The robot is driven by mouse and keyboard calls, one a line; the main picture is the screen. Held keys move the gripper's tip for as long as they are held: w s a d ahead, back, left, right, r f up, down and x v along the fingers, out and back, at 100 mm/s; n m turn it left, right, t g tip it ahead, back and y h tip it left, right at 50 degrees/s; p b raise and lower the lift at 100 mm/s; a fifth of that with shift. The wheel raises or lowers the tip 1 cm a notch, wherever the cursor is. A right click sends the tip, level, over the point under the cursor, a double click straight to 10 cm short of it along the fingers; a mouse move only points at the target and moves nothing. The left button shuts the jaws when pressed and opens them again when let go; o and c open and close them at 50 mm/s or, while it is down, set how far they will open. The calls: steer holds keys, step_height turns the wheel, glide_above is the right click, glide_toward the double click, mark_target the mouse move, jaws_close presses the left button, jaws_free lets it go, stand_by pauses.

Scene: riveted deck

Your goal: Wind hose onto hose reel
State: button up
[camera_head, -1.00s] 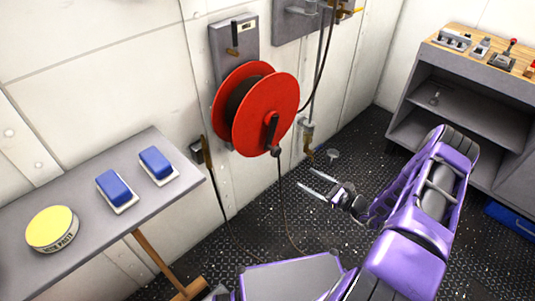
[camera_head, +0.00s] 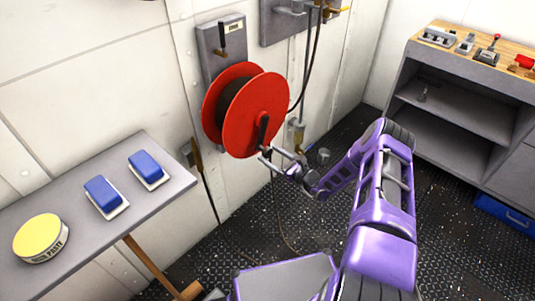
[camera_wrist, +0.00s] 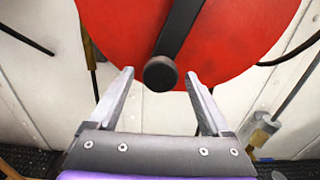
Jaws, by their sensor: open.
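The red hose reel (camera_head: 258,113) is mounted on the white wall, with dark hose (camera_head: 234,90) wound between its discs. A length of hose (camera_head: 277,215) hangs from it to the floor. The reel's dark crank arm (camera_head: 263,131) points down and ends in a round knob (camera_wrist: 160,73). My gripper (camera_head: 283,154) is open at the reel's lower front. In the wrist view the knob lies between and just beyond the open fingertips (camera_wrist: 158,80), with no visible contact. The red disc (camera_wrist: 225,35) fills the top of that view.
A grey table at left (camera_head: 160,186) bears two blue-topped brushes (camera_head: 104,194) and a yellow-lidded tin (camera_head: 41,236). A grey shelf unit (camera_head: 460,75) stands at right. A pipe with a valve (camera_head: 297,130) runs down the wall beside the reel. Dark deck floor lies between.

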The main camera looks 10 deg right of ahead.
steer(key=shift+x, duration=1.1)
jaws_close()
